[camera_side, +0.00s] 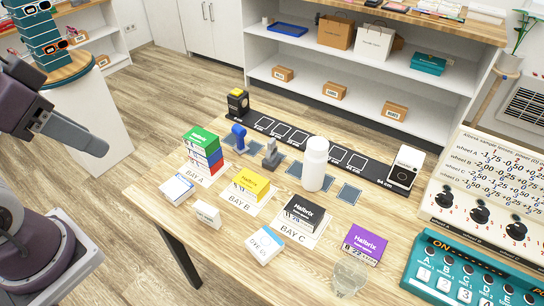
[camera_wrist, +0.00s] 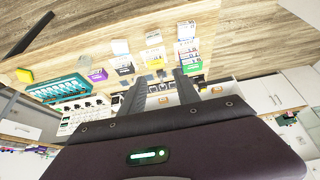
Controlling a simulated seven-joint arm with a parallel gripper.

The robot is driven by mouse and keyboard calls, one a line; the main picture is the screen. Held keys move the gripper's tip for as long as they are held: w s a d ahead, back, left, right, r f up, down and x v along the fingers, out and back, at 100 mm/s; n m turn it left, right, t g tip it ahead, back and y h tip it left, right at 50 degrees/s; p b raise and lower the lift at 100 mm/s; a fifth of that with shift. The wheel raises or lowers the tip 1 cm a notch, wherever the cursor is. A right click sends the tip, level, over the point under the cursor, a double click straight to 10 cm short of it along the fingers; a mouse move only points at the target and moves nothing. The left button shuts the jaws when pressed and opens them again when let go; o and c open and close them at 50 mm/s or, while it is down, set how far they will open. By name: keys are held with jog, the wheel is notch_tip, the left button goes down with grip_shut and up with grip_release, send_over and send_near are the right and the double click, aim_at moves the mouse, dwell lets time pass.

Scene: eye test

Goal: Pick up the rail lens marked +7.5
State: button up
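A black rail (camera_side: 300,142) with white-outlined squares lies along the back of the wooden table. In front of it, a blue stand-like piece (camera_side: 239,138) and a grey one (camera_side: 271,155) stand upright on blue pads. No +7.5 marking is readable on either, so I cannot tell which piece is that lens. A white bottle (camera_side: 315,165) hides part of the rail and pads. My gripper (camera_wrist: 160,74) is open in the wrist view, with nothing seen between its fingers. In the side view my gripper (camera_side: 92,145) is at the left, above the floor and apart from the table.
Stacked boxes (camera_side: 203,140) stand in bay A, a yellow box (camera_side: 251,184) in bay B, a black box (camera_side: 303,212) in bay C. A purple box (camera_side: 364,246), a clear glass (camera_side: 349,277), white boxes (camera_side: 178,188) and a teal panel (camera_side: 470,275) are nearer the front.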

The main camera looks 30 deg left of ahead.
jog(key=shift+w, duration=0.1)
jog(key=n+t, duration=0.1)
jog(key=t, duration=0.5)
send_over(269, 145)
jog(key=s, duration=0.4)
notch_tip(269, 145, down, 20)
jog(key=f, duration=0.1)
jog(key=shift+t+y, duration=0.4)
jog(key=shift+t, duration=0.5)
jog(key=f, duration=0.6)
jog(key=shift+s+d+f, duration=0.15)
jog(key=shift+s+f, duration=0.1)
jog(key=shift+s, duration=0.1)
jog(key=shift+w+f, duration=0.2)
jog(key=x, duration=0.6)
jog(key=shift+w+f, duration=0.2)
jog(key=shift+f, duration=0.25)
grip_shut()
jog(key=shift+r, duration=0.1)
